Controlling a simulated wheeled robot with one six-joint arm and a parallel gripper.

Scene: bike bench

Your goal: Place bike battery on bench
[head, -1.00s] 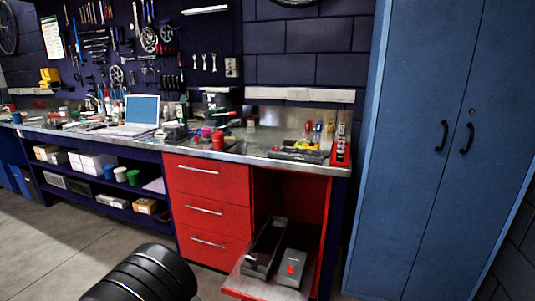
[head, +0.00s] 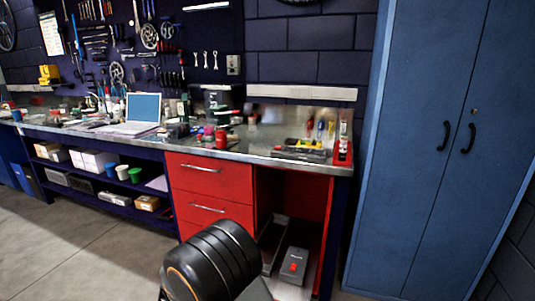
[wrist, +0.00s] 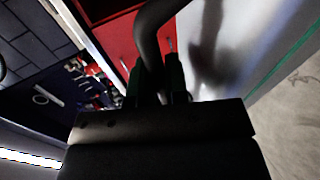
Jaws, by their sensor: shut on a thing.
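My gripper (wrist: 158,82) shows in the wrist view, its dark fingers shut on a curved black bar (wrist: 150,35). I cannot tell whether this bar is part of the bike battery. In the head view my gripper is hidden, and my black arm stands in front of the red drawers. A grey box with a red mark (head: 292,266) lies low in the open red cabinet bay; it may be a battery, but I cannot be sure. The bench (head: 258,158) has a metal top above the drawers.
A laptop (head: 142,108), red cans and a tray of tools (head: 300,148) stand on the bench top. Some bare metal shows between the cans and the tray. A tall blue cabinet (head: 415,200) stands on the right. Grey floor is open on the left.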

